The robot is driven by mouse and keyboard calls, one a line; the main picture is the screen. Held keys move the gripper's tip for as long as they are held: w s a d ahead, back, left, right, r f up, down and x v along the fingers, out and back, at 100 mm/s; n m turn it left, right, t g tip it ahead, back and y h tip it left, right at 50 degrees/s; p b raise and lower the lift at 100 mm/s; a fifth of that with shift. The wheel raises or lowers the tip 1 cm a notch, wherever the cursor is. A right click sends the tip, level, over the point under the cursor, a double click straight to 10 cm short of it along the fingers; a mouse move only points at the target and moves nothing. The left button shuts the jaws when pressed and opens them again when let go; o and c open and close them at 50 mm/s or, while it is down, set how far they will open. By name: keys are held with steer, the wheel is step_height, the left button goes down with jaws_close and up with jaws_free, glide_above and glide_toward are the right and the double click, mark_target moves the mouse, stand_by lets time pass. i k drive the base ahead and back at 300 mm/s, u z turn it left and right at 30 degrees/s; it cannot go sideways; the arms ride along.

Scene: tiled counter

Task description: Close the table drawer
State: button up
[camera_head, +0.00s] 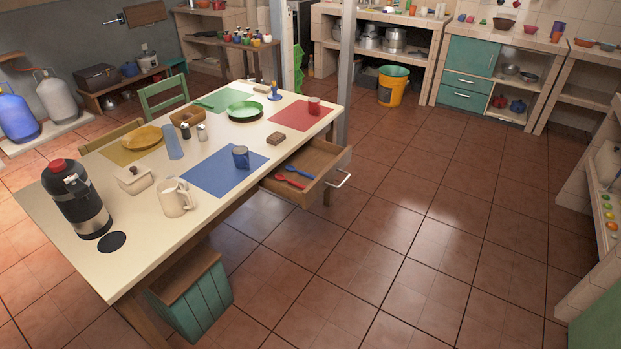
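The table drawer (326,158) is wooden and stands pulled out from the right long side of the dining table (240,180). A pale bar handle (341,180) is on its front, facing the lower right. Inside the drawer lie a red spoon-like utensil (290,181) and a blue utensil (300,172). My gripper is not in view, and nothing touches the drawer handle.
Tiled floor (420,230) is clear in front of the drawer. A green stool (195,290) stands under the table's near end. A metal post (346,70) rises behind the drawer. Counters with a teal cabinet (468,75) and a yellow bucket (393,90) line the back.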

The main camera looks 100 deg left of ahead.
mark_target(325, 160)
steer(key=u, duration=3.3)
steer(key=i, duration=1)
steer(key=z, duration=0.15)
steer(key=k, duration=0.1)
steer(key=u, duration=0.2)
